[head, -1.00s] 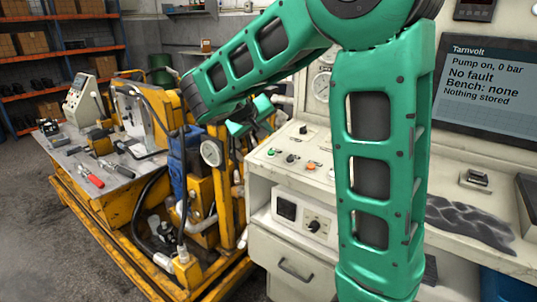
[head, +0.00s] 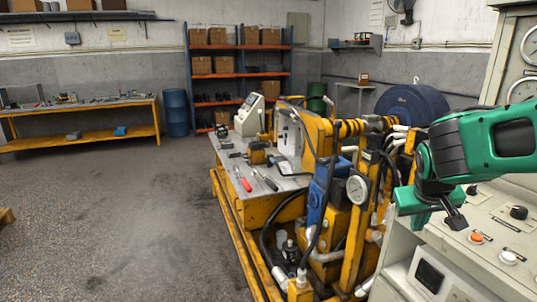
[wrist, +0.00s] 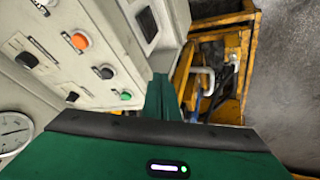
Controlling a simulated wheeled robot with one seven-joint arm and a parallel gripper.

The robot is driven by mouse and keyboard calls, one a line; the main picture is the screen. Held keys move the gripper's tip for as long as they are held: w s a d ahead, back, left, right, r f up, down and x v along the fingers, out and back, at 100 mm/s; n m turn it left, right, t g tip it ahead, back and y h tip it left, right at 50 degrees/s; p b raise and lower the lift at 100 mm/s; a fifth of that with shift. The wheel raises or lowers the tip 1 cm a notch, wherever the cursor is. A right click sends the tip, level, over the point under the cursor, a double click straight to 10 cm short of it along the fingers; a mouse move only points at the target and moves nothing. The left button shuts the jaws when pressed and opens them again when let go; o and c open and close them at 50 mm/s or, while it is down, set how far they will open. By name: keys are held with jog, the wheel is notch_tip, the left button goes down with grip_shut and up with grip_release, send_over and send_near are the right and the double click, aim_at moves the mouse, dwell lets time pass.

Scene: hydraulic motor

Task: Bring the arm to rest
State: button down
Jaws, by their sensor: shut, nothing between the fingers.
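My green arm (head: 490,140) reaches in from the right edge of the head view, bent down at the wrist. My gripper (head: 455,220) is at its end, shut and empty, beside the pale control panel (head: 480,245) and right of the yellow hydraulic bench (head: 250,200). In the wrist view the green gripper (wrist: 163,98) points past the panel's knobs toward the yellow frame. My gripper's tips are small and partly hidden in both views.
A pressure gauge (head: 358,189) and hoses stand on the bench close to the arm. Red-handled tools (head: 242,180) lie on its metal top. Shelves (head: 240,75), a blue drum (head: 176,112) and a workbench (head: 80,115) stand behind.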

jog(key=s+a+f+n+y, duration=0.1)
jog(key=s+a+f+y, duration=0.2)
jog(key=s+a, duration=0.5)
jog(key=s+d+m+g, duration=0.2)
jog(key=s+d, duration=0.3)
jog(key=s, duration=0.4)
jog(key=s+d+f+m+g, duration=0.1)
jog(key=s+d+m+g, duration=0.2)
jog(key=s+d, duration=0.3)
jog(key=s+m, duration=0.1)
jog(key=s, duration=0.1)
jog(key=shift+s+d+f+y, duration=0.3)
jog(key=shift+s, duration=0.05)
jog(key=shift+w+f, duration=0.25)
jog(key=shift+w, duration=0.4)
jog(key=shift+s, duration=0.1)
